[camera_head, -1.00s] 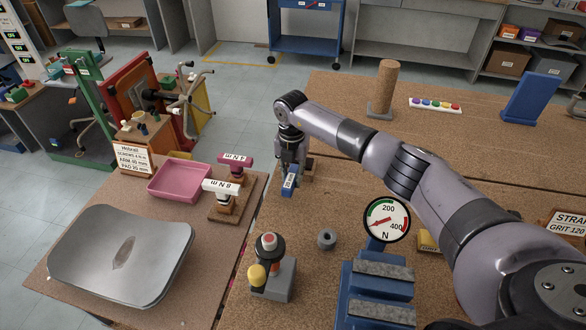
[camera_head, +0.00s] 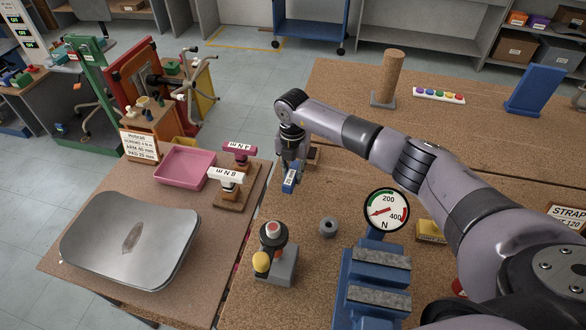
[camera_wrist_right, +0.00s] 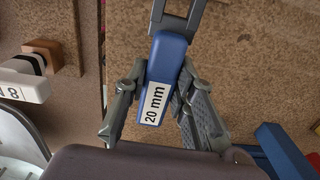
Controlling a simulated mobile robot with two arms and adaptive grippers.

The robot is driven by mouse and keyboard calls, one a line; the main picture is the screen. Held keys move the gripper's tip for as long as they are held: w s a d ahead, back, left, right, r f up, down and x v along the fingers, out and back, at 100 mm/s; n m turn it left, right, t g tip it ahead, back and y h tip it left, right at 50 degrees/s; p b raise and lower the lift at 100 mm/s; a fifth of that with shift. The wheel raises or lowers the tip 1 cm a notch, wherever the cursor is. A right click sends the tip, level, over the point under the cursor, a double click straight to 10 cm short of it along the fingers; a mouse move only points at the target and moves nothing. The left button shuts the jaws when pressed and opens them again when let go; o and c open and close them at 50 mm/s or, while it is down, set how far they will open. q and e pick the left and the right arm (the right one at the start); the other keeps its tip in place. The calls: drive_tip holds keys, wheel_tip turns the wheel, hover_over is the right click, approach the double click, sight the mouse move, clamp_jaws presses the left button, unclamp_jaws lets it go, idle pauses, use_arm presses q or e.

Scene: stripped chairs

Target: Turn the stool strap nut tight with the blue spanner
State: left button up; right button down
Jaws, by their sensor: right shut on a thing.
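The blue spanner (camera_head: 290,179) is in my right gripper (camera_head: 291,166), held over the left edge of the wooden bench. The right wrist view shows the spanner's blue handle (camera_wrist_right: 160,75), with a white "20 mm" label, between the two fingers of my right gripper (camera_wrist_right: 160,100). Its grey metal head (camera_wrist_right: 177,15) runs out of the top of that view. A grey ring-shaped piece (camera_head: 328,227) lies on the bench. I cannot make out the strap nut for certain. My left gripper is not in view.
A blue stand (camera_head: 375,285) with a force dial (camera_head: 386,210) stands at the front. Left of it is a grey block (camera_head: 278,262) with knobs. The side table holds a pink tray (camera_head: 185,168), two labelled knobs and a grey seat shell (camera_head: 130,240). The bench middle is fairly clear.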

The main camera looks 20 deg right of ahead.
drive_tip(key=shift+r+p, duration=1.9)
drive_tip(key=shift+r, duration=0.65)
drive_tip(key=shift+s+f, duration=0.1)
drive_tip(key=shift+f, duration=0.05)
